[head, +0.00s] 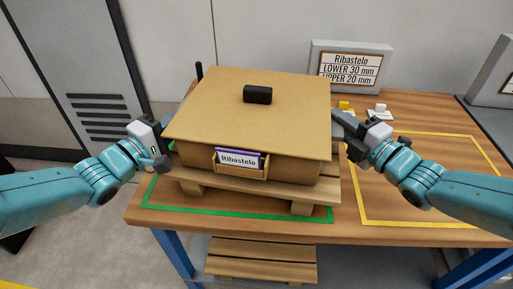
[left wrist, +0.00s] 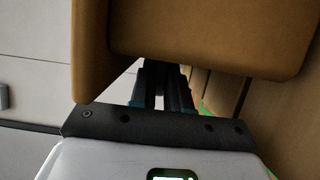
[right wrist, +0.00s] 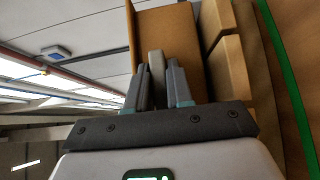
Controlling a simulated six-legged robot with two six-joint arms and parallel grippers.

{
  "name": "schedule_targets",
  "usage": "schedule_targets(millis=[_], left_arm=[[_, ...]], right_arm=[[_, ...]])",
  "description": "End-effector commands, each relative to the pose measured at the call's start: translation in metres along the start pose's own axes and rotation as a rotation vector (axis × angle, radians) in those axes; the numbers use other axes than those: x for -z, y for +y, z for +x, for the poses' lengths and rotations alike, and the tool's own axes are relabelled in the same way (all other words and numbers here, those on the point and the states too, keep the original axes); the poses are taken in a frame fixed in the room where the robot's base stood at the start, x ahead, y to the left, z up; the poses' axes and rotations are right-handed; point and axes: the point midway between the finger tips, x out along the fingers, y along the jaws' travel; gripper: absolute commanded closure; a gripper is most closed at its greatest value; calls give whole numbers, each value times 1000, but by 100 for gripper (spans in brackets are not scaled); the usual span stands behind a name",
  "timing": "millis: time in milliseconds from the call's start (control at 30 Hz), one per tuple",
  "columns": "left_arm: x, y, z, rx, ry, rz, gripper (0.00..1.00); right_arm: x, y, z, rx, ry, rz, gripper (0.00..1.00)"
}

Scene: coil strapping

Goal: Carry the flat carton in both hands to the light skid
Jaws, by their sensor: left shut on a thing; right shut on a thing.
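The flat brown carton (head: 215,110) has a wide overhanging lid, a black block (head: 257,94) on top and a "Ribastelo" card (head: 238,160) on its front. It sits on or just above a wooden skid (head: 240,190) inside a green outline; I cannot tell if they touch. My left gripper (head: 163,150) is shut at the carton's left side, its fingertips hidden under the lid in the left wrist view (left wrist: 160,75). My right gripper (head: 343,130) is at the right side; the right wrist view shows its fingers shut on a pale grip piece (right wrist: 156,64) against the carton.
A second slatted skid (head: 262,258) is low in front of the table (head: 400,180). A yellow outline (head: 420,223) marks bare tabletop at right. Behind stand a sign (head: 350,68) reading "LOWER 30 mm, UPPER 20 mm" and small yellow and white pieces (head: 379,110). A grey cabinet (head: 85,70) is at left.

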Motion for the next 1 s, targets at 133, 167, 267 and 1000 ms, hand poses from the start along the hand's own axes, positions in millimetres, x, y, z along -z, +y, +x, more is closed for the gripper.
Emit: schedule_targets(millis=[133,167,267,1000], left_arm=[[0,-9,0,-1,1,1,77],[0,-8,0,-1,1,1,67],[0,-8,0,0,0,0,58],[1,-8,-70,0,4,1,58]], right_arm=[[0,-10,0,-1,-1,0,73],[0,-8,0,0,-1,0,63],[0,-8,0,0,0,0,54],[0,-8,0,0,0,0,54]])
